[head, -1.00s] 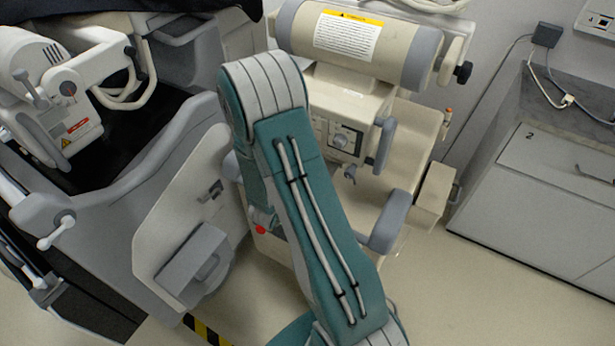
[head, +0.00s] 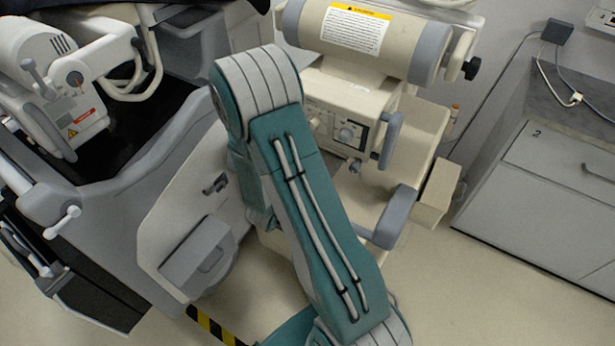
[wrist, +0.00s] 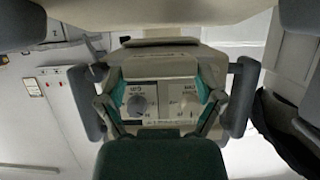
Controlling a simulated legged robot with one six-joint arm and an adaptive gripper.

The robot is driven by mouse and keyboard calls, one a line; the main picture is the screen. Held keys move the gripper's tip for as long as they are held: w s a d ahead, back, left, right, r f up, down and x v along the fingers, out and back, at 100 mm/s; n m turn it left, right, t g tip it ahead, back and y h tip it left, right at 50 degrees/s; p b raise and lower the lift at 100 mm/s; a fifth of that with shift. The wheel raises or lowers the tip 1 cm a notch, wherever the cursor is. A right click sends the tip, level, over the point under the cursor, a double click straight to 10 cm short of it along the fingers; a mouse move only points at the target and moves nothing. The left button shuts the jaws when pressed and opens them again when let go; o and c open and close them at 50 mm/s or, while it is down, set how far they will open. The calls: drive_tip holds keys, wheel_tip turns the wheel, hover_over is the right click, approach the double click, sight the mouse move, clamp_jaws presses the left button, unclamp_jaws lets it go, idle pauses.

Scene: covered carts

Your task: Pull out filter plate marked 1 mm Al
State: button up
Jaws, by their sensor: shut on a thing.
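My gripper (wrist: 160,98) shows in the wrist view, with one teal and dark finger on each side of the pale machine head's front panel (wrist: 162,78). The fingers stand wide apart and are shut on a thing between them. I take it for the filter plate, but its outline and its 1 mm Al marking cannot be made out. The panel has a grey knob on the left and a pale knob on the right. In the head view the machine head (head: 345,128) stands behind my arm, which hides my gripper.
Grey handles (head: 391,140) flank the machine head, and a cream cylinder (head: 365,38) with a warning label lies above it. A grey padded arm (head: 388,222) is close to my arm. A cabinet (head: 545,195) stands at the right, with clear floor in front.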

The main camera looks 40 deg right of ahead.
drive_tip(key=shift+s+a, duration=0.25)
drive_tip(key=shift+a, duration=0.35)
drive_tip(key=shift+s+a, duration=0.2)
drive_tip(key=shift+a, duration=0.35)
